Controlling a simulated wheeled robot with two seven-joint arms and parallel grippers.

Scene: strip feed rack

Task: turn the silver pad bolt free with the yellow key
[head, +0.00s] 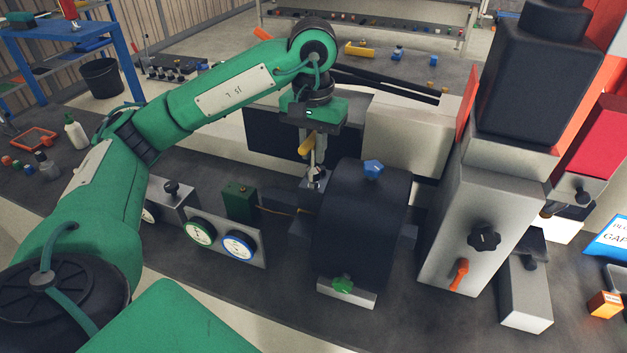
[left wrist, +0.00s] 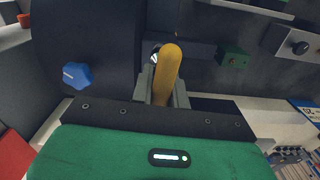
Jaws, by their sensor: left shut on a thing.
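The yellow key (head: 306,145) is between the fingers of my left gripper (head: 316,158), which points down behind the dark drum-like housing. In the left wrist view the key's yellow handle (left wrist: 168,75) stands between the grey fingers (left wrist: 162,88), which are shut on it. A small silver part, probably the pad bolt, shows at the far end of the key in the left wrist view (left wrist: 155,52). The key's tip is hidden, so I cannot tell whether it is seated on the bolt. My right gripper is not in view.
A grey block with a black knob (head: 484,238) and an orange lever (head: 459,272) stands to the right.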

